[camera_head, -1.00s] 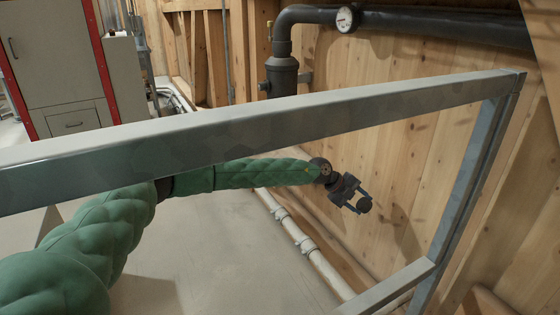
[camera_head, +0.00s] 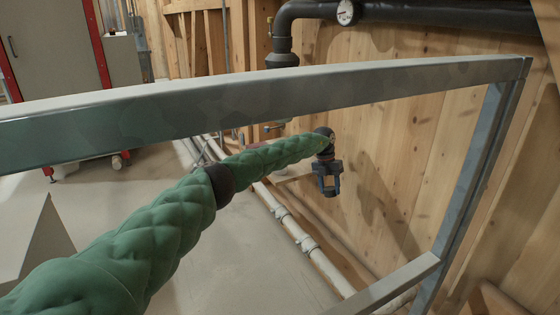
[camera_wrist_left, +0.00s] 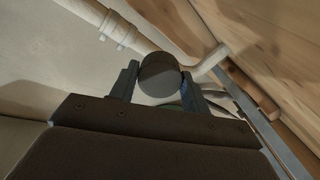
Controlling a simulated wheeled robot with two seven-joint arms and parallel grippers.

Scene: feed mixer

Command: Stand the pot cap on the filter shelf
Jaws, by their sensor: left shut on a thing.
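My left gripper (camera_head: 328,184) hangs pointing downward beyond the metal frame, in front of the wooden wall. Its fingers are shut on a small dark round piece, the pot cap (camera_head: 330,193). In the left wrist view the cap (camera_wrist_left: 160,74) is a dark grey, short cylinder held between the two fingertips. The cap is in the air, apart from the wall and the floor pipe. I cannot make out the filter shelf with certainty in either view. My right gripper is not in view.
A white pipe (camera_head: 290,228) runs along the floor by the wooden wall (camera_head: 400,150). A black pipe with a gauge (camera_head: 347,12) is above. A red-edged cabinet (camera_head: 50,45) stands at the back left.

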